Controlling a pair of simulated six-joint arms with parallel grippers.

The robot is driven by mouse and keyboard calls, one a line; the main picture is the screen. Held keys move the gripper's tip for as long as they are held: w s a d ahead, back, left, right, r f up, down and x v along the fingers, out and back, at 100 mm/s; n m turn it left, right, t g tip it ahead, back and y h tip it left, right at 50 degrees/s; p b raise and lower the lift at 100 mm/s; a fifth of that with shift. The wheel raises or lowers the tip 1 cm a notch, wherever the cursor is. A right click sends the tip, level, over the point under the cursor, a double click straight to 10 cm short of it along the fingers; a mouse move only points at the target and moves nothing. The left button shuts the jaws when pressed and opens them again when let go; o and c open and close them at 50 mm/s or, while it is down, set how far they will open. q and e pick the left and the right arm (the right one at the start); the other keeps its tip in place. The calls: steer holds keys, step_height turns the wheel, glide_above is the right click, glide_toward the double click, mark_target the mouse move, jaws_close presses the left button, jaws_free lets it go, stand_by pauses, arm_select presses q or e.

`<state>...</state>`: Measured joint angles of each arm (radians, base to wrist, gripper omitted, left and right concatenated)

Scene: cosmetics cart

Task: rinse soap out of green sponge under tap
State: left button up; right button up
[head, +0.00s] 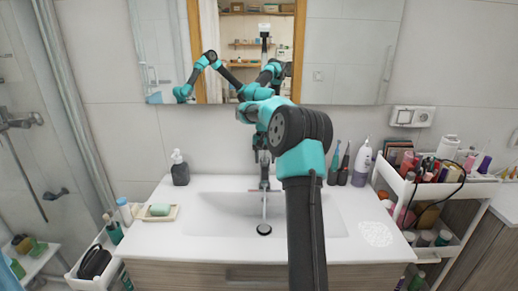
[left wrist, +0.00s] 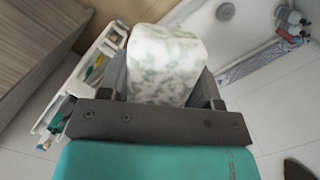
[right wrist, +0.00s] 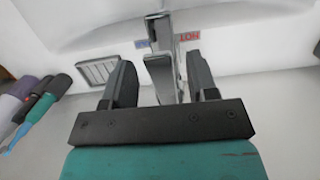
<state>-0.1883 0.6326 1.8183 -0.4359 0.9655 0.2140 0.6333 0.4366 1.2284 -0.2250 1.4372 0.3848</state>
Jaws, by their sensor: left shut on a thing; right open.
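The sponge (left wrist: 165,48) shows in the left wrist view, mostly covered in white suds with green patches. My left gripper (left wrist: 163,82) is shut on it, out of the head view. The chrome tap (head: 265,190) stands over the white sink (head: 215,215); no water stream can be made out. My right gripper (head: 263,152) is at the top of the tap, partly hidden by my arm. In the right wrist view, my right gripper (right wrist: 159,68) is open, with the tap's metal part (right wrist: 163,72) between its fingers; contact cannot be told. A red HOT label (right wrist: 189,40) is behind.
A green bar (head: 160,209) lies on a dish left of the sink, near a dark pump bottle (head: 180,168). Toothbrushes and a bottle (head: 362,163) stand right. A white foamy patch (head: 376,233) marks the counter. A loaded cart (head: 420,190) stands far right.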

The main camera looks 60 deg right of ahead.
step_height(320, 180, up, 12)
steer(key=w+d, duration=0.1)
steer(key=shift+d+f, duration=0.25)
steer(key=shift+d, duration=0.05)
steer(key=shift+w, duration=0.1)
stand_by(0.5)
